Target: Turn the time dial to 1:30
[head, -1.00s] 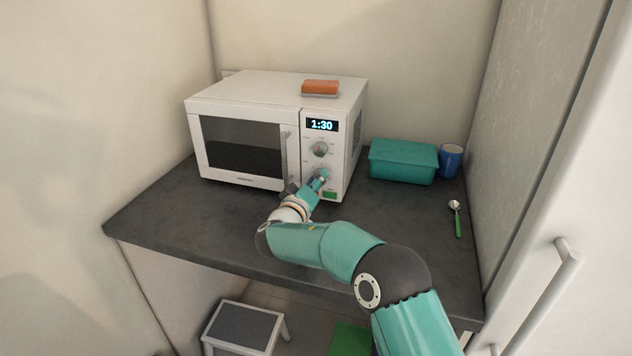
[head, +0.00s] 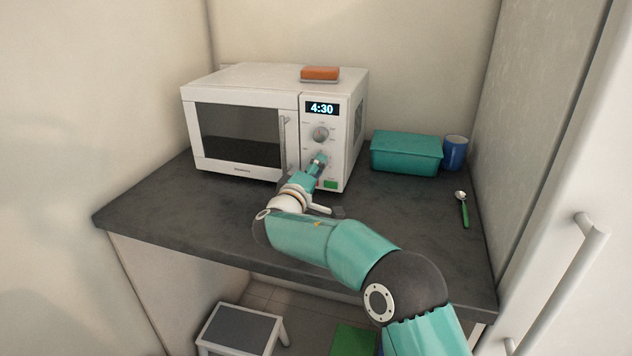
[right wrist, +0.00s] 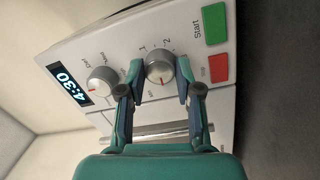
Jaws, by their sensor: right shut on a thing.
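The white microwave (head: 240,85) stands on the dark counter with its door closed. Its display (head: 322,108) reads 4:30. The upper dial (head: 320,134) is free; it also shows in the right wrist view (right wrist: 101,81). My right gripper (head: 318,161) is at the lower dial on the control panel. In the right wrist view its two fingers are shut on either side of this time dial (right wrist: 159,70), which has a red pointer mark. The gripper hides most of the lower dial in the head view. My left gripper is not in view.
A green start button (head: 330,184) sits below the dials, with a red button (right wrist: 219,68) beside it. A teal box (head: 405,155), a blue cup (head: 455,152) and a green-handled spoon (head: 463,208) are on the right of the counter.

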